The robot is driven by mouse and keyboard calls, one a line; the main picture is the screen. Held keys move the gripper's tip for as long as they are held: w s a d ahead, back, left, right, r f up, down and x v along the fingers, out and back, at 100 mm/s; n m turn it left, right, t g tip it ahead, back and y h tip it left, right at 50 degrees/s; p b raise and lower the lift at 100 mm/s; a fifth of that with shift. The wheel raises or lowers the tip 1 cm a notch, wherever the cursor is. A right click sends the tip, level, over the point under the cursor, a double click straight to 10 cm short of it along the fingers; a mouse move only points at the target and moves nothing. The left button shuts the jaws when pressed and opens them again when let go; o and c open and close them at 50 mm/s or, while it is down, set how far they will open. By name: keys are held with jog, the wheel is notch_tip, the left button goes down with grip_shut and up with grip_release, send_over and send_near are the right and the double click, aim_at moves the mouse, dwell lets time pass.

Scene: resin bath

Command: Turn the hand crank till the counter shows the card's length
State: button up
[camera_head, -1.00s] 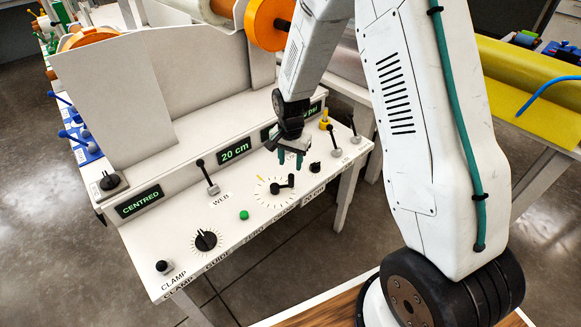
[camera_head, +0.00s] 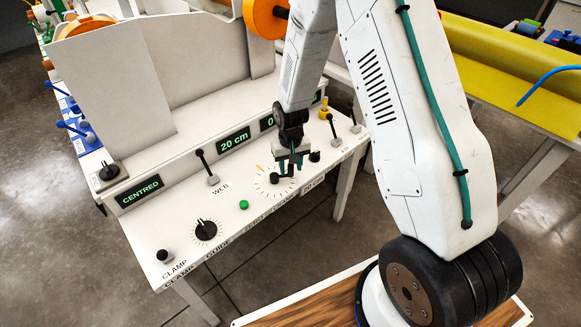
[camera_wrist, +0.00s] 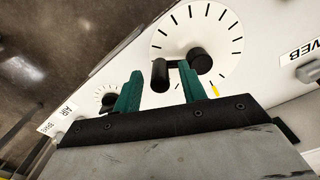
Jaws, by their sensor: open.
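The hand crank (camera_head: 274,179) is a black arm on a white tick-marked dial with one yellow mark. In the wrist view its upright black handle (camera_wrist: 160,75) shows beside the round hub (camera_wrist: 200,61). My gripper (camera_head: 289,168) is over the dial, partly hiding the crank. Its green fingers (camera_wrist: 160,78) are open, one on each side of the handle in the wrist view; I cannot tell whether they touch it. A green-lit display (camera_head: 234,141) reads 20 cm.
A WEB lever (camera_head: 206,166), a green button (camera_head: 243,204) and a black guide knob (camera_head: 205,229) are left of the crank. A small black knob (camera_head: 314,156) and levers (camera_head: 335,130) stand close on its right. A CENTRED display (camera_head: 140,191) is far left.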

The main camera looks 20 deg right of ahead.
jog(key=shift+f, duration=0.35)
grip_shut()
jog(key=shift+w+d+n, duration=0.1)
jog(key=shift+w+n, duration=0.25)
jog(key=shift+n, duration=0.35)
grip_release()
jog(key=shift+r, duration=0.1)
notch_tip(320, 180, up, 8)
jog(key=shift+f, duration=0.15)
